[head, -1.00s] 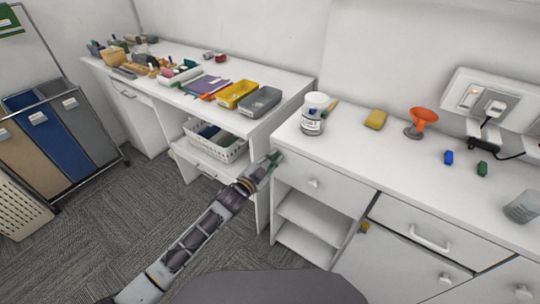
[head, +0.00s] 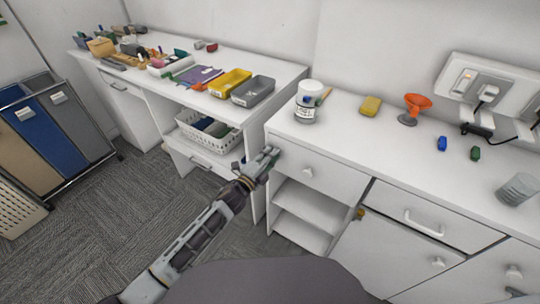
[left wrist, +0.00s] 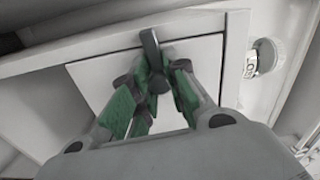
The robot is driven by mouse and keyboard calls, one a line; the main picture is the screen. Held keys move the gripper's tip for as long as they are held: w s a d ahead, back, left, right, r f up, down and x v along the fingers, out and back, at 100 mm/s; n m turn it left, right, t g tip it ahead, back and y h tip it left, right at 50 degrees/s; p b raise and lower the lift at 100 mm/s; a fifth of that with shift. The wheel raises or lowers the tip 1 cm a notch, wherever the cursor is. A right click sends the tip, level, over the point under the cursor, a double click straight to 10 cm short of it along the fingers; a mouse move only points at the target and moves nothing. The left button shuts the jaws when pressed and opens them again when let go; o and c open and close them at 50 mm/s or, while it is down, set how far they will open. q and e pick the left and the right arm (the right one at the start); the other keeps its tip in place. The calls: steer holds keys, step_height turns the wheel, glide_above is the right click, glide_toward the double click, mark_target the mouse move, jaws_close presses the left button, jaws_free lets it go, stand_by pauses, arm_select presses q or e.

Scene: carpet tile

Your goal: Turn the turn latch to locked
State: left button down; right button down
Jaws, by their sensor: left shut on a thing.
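The turn latch (left wrist: 150,46) is a dark grey bar at the top edge of a white drawer front in the left wrist view. It stands nearly upright in that picture, tilted slightly, and its lower part is between my fingers. My left gripper (left wrist: 158,82) has green finger pads and is shut on the latch. In the head view my left gripper (head: 270,160) is at the upper left corner of the right cabinet's drawer front (head: 325,180), and it hides the latch there. My right gripper is not in view.
A white labelled jar (head: 306,108), a yellow sponge (head: 371,105) and an orange funnel-like thing (head: 415,104) stand on the counter above. A white basket (head: 208,136) sits on a shelf to the left.

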arm_select(q)
steer(key=shift+f, duration=0.15)
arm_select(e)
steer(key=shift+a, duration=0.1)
arm_select(q)
steer(key=shift+m, duration=0.3)
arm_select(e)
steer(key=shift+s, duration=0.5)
arm_select(q)
steer(key=c, duration=1.7)
jaws_free()
steer(key=o, duration=0.4)
steer(key=shift+c, duration=0.2)
steer(key=shift+s+a, duration=0.1)
steer(key=v, duration=1.1)
steer(key=shift+s+a, duration=0.2)
steer(key=shift+s, duration=0.1)
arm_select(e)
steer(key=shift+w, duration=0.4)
